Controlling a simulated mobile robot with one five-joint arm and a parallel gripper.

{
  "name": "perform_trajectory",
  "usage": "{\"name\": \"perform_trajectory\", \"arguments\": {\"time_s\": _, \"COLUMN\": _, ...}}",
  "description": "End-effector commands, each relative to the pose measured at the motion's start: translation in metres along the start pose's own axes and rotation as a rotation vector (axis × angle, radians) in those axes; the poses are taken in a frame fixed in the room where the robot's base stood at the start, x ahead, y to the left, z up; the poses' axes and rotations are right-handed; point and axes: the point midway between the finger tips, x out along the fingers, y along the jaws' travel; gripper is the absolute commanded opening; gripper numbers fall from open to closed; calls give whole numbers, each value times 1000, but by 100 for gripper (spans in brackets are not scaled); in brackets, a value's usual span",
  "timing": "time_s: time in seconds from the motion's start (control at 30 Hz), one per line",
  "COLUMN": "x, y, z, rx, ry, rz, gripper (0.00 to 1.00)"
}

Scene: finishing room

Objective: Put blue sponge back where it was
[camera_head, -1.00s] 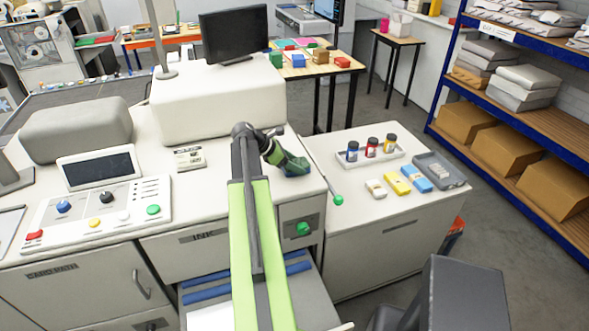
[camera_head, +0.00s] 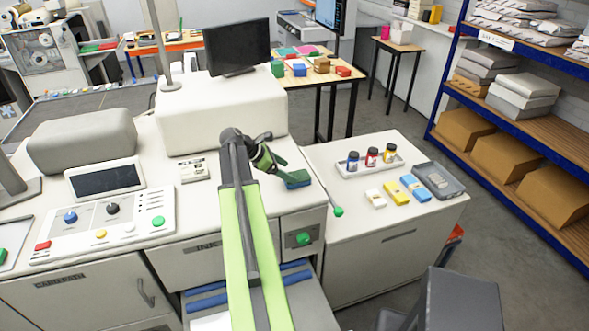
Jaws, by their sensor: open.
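A dark blue block with a green top, which looks like the blue sponge (camera_head: 298,184), lies on the white machine top near its right front edge. My gripper (camera_head: 278,168) is just left of and behind it, with green-and-black fingers open. One finger overlaps the block's left end in the picture; I cannot tell whether they touch. A lighter blue block with a white label (camera_head: 415,188) lies on the side cabinet (camera_head: 385,220), beside a yellow block (camera_head: 396,192) and a white block (camera_head: 375,198).
A white tray (camera_head: 369,166) with several small bottles and a grey tray (camera_head: 440,182) stand on the side cabinet. A large white housing (camera_head: 220,108) rises behind my gripper.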

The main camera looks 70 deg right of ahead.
Motion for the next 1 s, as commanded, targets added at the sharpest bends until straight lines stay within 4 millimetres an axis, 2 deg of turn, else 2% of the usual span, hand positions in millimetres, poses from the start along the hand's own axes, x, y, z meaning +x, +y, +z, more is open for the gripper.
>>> {"name": "perform_trajectory", "arguments": {"time_s": 0.03, "x": -21, "y": 0, "z": 7, "rx": -3, "ry": 0, "rz": 2, "gripper": 80}}
{"name": "perform_trajectory", "arguments": {"time_s": 0.1, "x": -36, "y": 0, "z": 6, "rx": -2, "ry": 0, "rz": 2, "gripper": 80}}
{"name": "perform_trajectory", "arguments": {"time_s": 0.3, "x": -61, "y": 0, "z": 2, "rx": -2, "ry": 0, "rz": 2, "gripper": 80}}
{"name": "perform_trajectory", "arguments": {"time_s": 1.0, "x": -63, "y": 0, "z": 0, "rx": -1, "ry": 0, "rz": 1, "gripper": 80}}
